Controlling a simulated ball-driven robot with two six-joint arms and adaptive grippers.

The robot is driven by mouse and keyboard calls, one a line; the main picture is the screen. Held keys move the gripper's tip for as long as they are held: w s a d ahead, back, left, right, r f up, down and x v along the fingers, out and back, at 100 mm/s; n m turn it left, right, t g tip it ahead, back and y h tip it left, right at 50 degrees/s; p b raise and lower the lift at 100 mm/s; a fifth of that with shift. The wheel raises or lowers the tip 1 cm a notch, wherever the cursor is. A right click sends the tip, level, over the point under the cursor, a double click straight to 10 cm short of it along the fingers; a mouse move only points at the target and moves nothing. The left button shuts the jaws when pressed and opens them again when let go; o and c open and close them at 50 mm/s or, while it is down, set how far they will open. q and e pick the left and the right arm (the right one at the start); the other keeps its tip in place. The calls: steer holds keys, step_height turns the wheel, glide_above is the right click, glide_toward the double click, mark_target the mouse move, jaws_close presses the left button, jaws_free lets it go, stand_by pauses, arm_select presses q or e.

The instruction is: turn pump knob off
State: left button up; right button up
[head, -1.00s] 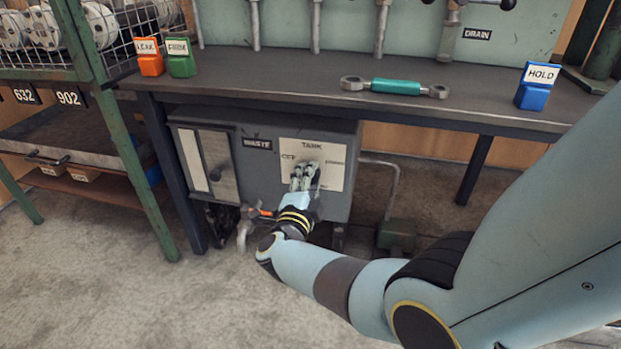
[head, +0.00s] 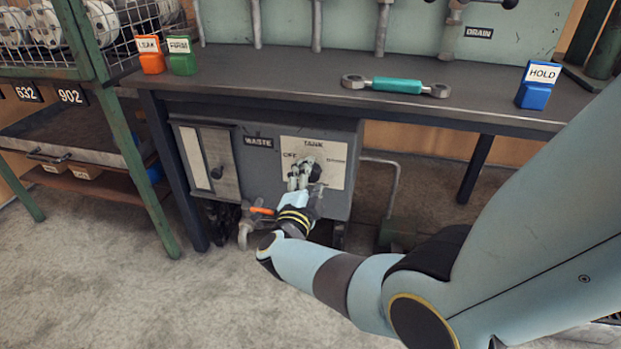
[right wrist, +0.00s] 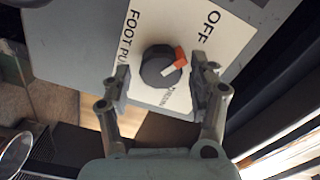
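The dark pump knob (right wrist: 160,68) with an orange-and-white pointer sits on a white label plate in the right wrist view. The pointer's orange end is at the knob's right side, below the OFF lettering (right wrist: 211,27). My right gripper (right wrist: 162,92) is open, one finger on each side of the knob, with a visible gap on the left; contact on the right is unclear. In the head view the right gripper (head: 304,174) is in front of the white plate (head: 322,153) on the grey cabinet and hides the knob. My left gripper is not in view.
The cabinet (head: 258,170) stands under a dark workbench (head: 270,75). An orange-handled valve (head: 261,210) is just left of my right wrist. A bent pipe (head: 392,185) is to the right. A green rack post (head: 135,165) stands at left. The floor in front is clear.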

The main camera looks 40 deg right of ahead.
mark_target(315, 131)
steer(key=shift+r, duration=0.15)
step_height(315, 131, up, 10)
steer(key=shift+f, duration=0.1)
stand_by(0.6)
stand_by(0.4)
